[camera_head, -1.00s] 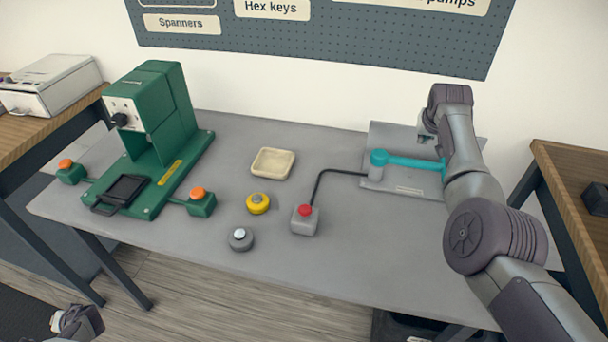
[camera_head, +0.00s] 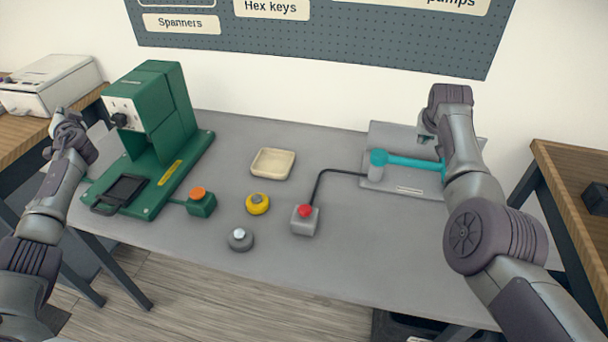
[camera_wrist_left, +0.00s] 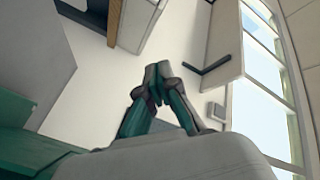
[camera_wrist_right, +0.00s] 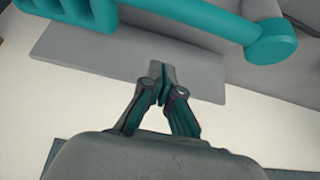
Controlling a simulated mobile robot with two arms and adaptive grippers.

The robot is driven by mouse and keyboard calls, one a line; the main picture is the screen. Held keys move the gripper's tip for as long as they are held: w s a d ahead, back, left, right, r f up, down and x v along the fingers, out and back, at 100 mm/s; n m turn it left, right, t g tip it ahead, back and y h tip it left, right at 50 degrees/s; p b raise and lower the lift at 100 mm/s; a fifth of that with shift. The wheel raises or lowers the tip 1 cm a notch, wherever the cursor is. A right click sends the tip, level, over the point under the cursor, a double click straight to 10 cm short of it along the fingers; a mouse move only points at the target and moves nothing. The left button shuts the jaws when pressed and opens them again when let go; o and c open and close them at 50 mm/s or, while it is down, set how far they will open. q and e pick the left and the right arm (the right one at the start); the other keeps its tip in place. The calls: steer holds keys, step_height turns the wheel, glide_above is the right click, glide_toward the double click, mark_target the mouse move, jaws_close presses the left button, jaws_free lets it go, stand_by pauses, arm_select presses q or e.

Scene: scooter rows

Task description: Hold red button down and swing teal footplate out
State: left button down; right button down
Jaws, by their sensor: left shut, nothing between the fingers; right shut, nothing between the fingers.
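The red button (camera_head: 305,210) sits on a small grey box (camera_head: 305,224) at the middle front of the table. A black cable joins it to a grey plate (camera_head: 408,188) at the right. The teal footplate arm (camera_head: 408,163) reaches right from its pivot post and passes behind my right arm; the teal part also shows at the top of the right wrist view (camera_wrist_right: 185,20). My right gripper (camera_head: 427,132) is shut and empty near the plate's back edge. My left gripper (camera_head: 58,143) is shut and empty at the far left, beside the green press.
A green press (camera_head: 160,140) with an orange button (camera_head: 198,194) stands on the table's left. A yellow knob (camera_head: 258,204), a grey knob (camera_head: 240,239) and a cream tray (camera_head: 273,163) lie in the middle. The table's front right is clear.

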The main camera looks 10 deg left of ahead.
arm_select(q)
steer(key=w+d+r+m+t, duration=0.1)
steer(key=w+d+r+t, duration=0.25)
steer(key=r, duration=0.75)
steer(key=w+d+r+m+t+h, duration=0.15)
steer(key=d+r, duration=0.35)
steer(key=r, duration=0.6)
steer(key=w+d+r+m+t+y, duration=0.1)
steer(key=w+d+r+m+t, duration=0.2)
steer(key=r, duration=0.8)
steer(key=w+d+f+n+g+h, duration=0.1)
steer(key=w+d+f+n+h, duration=0.2)
steer(key=d+f, duration=0.45)
steer(key=w+d+f+n+g+h, duration=0.15)
steer(key=w+d+f, duration=0.25)
steer(key=d, duration=0.6)
steer(key=m+g+h, duration=0.2)
steer(key=g+h, duration=0.8)
steer(key=g, duration=0.1)
glide_above(306, 205)
steer(key=s, duration=0.2)
steer(key=shift+f, duration=15.8)
steer(key=shift+f, duration=0.15)
